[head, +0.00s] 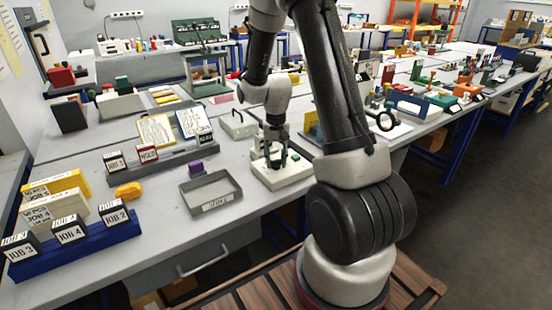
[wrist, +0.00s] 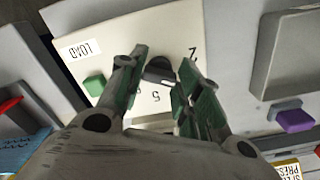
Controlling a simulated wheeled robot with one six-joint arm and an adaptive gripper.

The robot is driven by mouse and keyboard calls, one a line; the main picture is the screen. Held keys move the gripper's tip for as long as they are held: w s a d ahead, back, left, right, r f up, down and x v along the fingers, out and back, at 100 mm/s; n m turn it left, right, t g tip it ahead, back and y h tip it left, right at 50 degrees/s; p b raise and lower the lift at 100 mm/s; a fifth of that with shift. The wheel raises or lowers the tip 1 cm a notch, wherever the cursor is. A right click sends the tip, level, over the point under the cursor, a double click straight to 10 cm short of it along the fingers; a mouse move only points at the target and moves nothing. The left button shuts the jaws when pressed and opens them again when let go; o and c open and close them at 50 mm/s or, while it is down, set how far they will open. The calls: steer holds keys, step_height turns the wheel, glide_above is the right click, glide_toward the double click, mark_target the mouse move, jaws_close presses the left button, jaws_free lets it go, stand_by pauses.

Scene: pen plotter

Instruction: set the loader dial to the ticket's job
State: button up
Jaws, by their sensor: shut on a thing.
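The loader (head: 288,180) is a pale box on the bench, below my arm. The wrist view shows its top (wrist: 110,35) with a LOAD label (wrist: 84,48), a green button (wrist: 94,85) and numerals around a dark dial (wrist: 159,69). A 2 shows at the dial's upper right and a 5 below it; other numerals are hidden by my fingers. My gripper (wrist: 163,78) is shut on the dial, with one green-padded finger on each side.
A grey tray (head: 183,194) lies left of the loader, with a purple block (head: 196,167) behind it. A blue rack (head: 75,249) holds JOB-labelled cartridges at the left front. A yellow object (head: 128,190) lies nearby. A grey lidded box (head: 238,124) stands behind the loader.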

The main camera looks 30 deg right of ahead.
mark_target(276, 161)
steer(key=o, duration=1)
step_height(276, 161, up, 12)
stand_by(0.3)
steer(key=s+a+r+n+t, duration=0.1)
steer(key=s+r, duration=0.3)
steer(key=s, duration=0.4)
steer(key=s+a+r+n+t, duration=0.2)
steer(key=s+r, duration=0.3)
steer(key=s, duration=0.2)
steer(key=s+a+r+n+t, duration=0.1)
steer(key=s+a+r+n, duration=0.1)
steer(key=s+r, duration=0.3)
steer(key=shift+s+a+n, duration=0.2)
steer(key=shift+s+n, duration=0.1)
steer(key=shift+s, duration=1.55)
